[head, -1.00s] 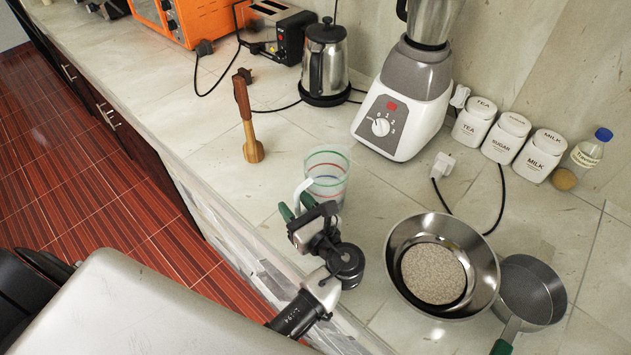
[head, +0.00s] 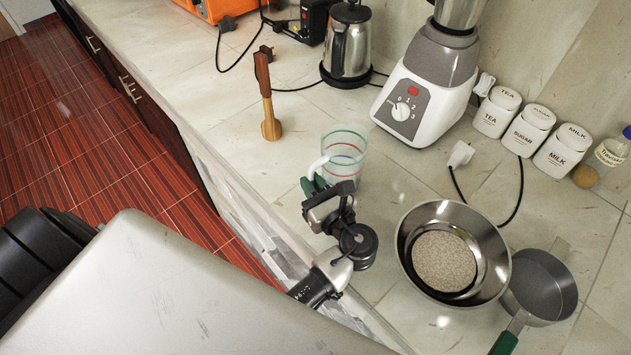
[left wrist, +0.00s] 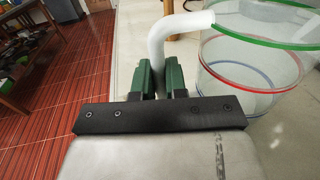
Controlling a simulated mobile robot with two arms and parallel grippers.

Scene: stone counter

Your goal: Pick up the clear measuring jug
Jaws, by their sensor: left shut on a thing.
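The clear measuring jug (head: 346,152), with green, red and blue rings and a white handle, stands upright on the counter near its front edge. My left gripper (head: 314,186) is at the jug's handle side. In the left wrist view the green fingers (left wrist: 163,80) are shut on the white handle (left wrist: 180,24), and the jug's clear wall (left wrist: 262,75) is just to the right of them. The lower part of the jug is partly hidden behind my gripper in the head view. My right gripper is not in view.
A steel bowl (head: 408,233) with grainy contents and a saucepan (head: 545,280) stand to the right. A white blender (head: 425,92) is behind the jug. The counter between jug and blender is clear.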

